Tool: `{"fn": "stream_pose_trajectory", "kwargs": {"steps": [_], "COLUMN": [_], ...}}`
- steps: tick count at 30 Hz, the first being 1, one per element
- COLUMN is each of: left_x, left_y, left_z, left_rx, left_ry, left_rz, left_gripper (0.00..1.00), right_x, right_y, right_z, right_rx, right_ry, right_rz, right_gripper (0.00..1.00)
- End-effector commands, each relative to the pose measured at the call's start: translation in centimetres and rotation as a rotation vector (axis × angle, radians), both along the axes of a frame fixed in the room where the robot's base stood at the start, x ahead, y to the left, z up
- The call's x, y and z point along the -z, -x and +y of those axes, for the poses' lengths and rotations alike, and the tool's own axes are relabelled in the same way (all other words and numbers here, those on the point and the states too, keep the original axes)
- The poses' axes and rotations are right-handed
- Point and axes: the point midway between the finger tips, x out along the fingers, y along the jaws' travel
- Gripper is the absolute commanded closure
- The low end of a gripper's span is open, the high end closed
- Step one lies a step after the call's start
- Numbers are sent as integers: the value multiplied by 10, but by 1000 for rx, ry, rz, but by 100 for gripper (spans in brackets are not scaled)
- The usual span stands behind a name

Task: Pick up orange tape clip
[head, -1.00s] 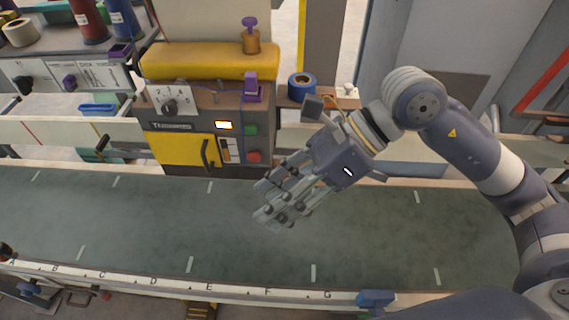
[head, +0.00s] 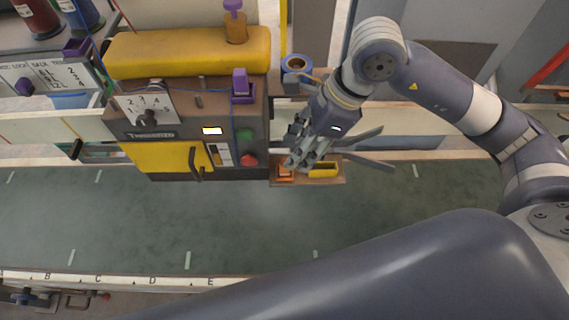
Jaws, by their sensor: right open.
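A small orange piece, apparently the orange tape clip (head: 285,173), sits at the left end of a small wooden tray (head: 307,182) beside the machine. My right gripper (head: 299,160) is open, with its fingers pointing down just above the tray. Its fingertips are over or just beside the orange piece and partly cover it. I cannot tell whether they touch it. My left gripper is not in view.
A yellow block (head: 323,169) lies in the tray, right of the orange piece. The machine (head: 190,120) with its red button (head: 248,161) stands close on the left. A blue tape roll (head: 297,65) is behind. The green belt (head: 130,215) in front is clear.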

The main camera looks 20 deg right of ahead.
Motion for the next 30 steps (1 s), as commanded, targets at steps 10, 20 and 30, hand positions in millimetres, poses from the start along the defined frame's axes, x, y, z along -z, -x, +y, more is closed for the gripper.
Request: {"fn": "stream_pose_trajectory", "kwargs": {"steps": [10, 20, 30], "left_x": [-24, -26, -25], "left_y": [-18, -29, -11], "left_z": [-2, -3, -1], "left_rx": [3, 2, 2], "left_ry": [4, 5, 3], "left_rz": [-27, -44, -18], "left_gripper": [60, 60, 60], "right_x": [35, 51, 51], "right_y": [-7, -10, -10], "right_z": [16, 21, 20], "right_rx": [0, -1, -1], "right_ry": [-2, -1, -1], "right_rz": [6, -2, -1], "right_gripper": [58, 58, 100]}}
